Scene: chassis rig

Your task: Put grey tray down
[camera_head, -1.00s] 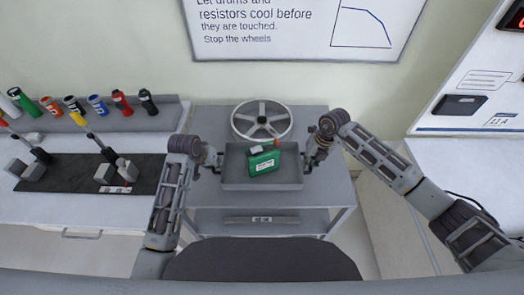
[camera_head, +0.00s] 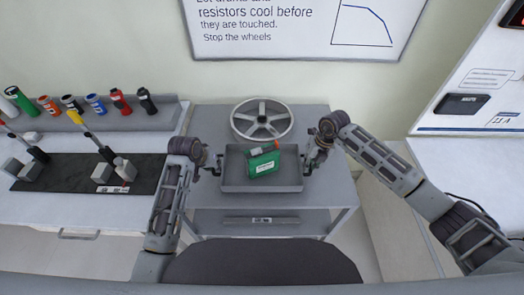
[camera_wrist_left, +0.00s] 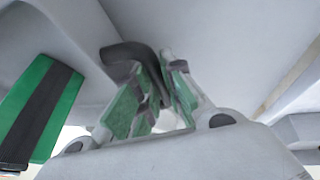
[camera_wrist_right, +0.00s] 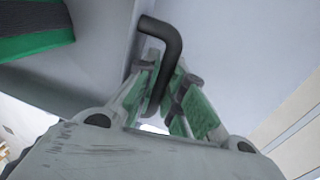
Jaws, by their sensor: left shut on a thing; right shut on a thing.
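The grey tray (camera_head: 262,186) is at the middle of the grey trolley top in the head view, with a green box (camera_head: 263,163) inside it. My left gripper (camera_head: 214,166) is at the tray's left side and is shut on its dark handle, which shows in the left wrist view (camera_wrist_left: 128,50). My right gripper (camera_head: 308,163) is at the tray's right side, shut on the other dark handle, seen in the right wrist view (camera_wrist_right: 168,48). The tray looks level. Whether its underside touches the trolley top is hidden.
A spoked wheel (camera_head: 262,120) lies on the trolley (camera_head: 325,194) just behind the tray. A lower shelf (camera_head: 260,220) shows beneath. On the left, a bench (camera_head: 85,207) holds a black mat (camera_head: 60,173) with levers and a rack of coloured cylinders. Trolley top is bare beside the tray.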

